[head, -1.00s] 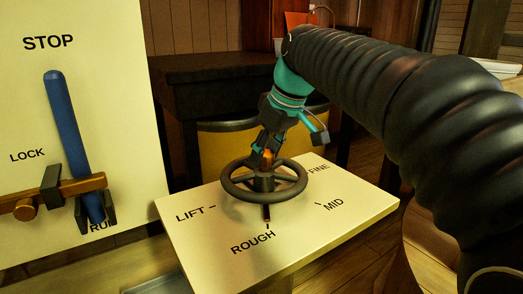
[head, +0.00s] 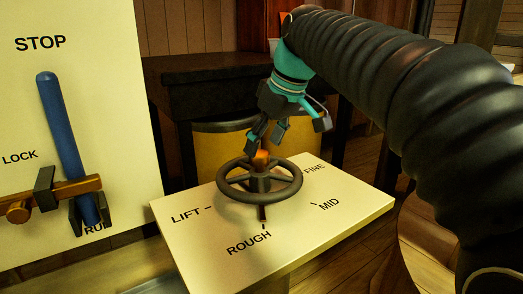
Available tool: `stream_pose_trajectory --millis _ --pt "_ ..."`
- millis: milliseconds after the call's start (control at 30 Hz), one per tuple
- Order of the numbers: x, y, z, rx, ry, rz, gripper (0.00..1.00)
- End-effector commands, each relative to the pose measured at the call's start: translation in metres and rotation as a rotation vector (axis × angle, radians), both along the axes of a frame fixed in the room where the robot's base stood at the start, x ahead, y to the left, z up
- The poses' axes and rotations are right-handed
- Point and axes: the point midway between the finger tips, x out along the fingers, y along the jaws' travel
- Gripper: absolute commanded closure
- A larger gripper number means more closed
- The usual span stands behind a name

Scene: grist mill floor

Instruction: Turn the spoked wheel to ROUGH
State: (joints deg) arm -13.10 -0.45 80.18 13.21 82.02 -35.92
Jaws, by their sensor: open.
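The dark spoked wheel (head: 231,194) lies flat above a cream panel (head: 205,249) marked LIFT, ROUGH, MID and FINE. An orange-brown hub (head: 261,158) stands at its middle. A dark pointer (head: 263,213) under the front of the rim lines up with the tick at ROUGH (head: 248,243). My gripper (head: 265,141) is open and empty just above the hub, its fingers pointing down. It appears apart from the wheel. The far part of the rim is partly hidden behind the hub.
At the left, an upright cream panel (head: 104,135) carries a blue lever (head: 61,130), its lower end by RUN, and a brass bar (head: 70,196) near LOCK. A dark table (head: 200,70) and a yellow drum (head: 207,155) stand behind the wheel.

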Motion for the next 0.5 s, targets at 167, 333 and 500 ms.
stream_pose_trajectory --millis 167,333,500 --pt "-0.008 -0.011 0.035 0.001 -0.003 -0.002 0.3" --pt "-0.015 -0.02 0.062 0.001 -0.002 -0.002 0.3" --pt "-0.02 -0.025 0.078 0.0 -0.001 -0.001 0.3"
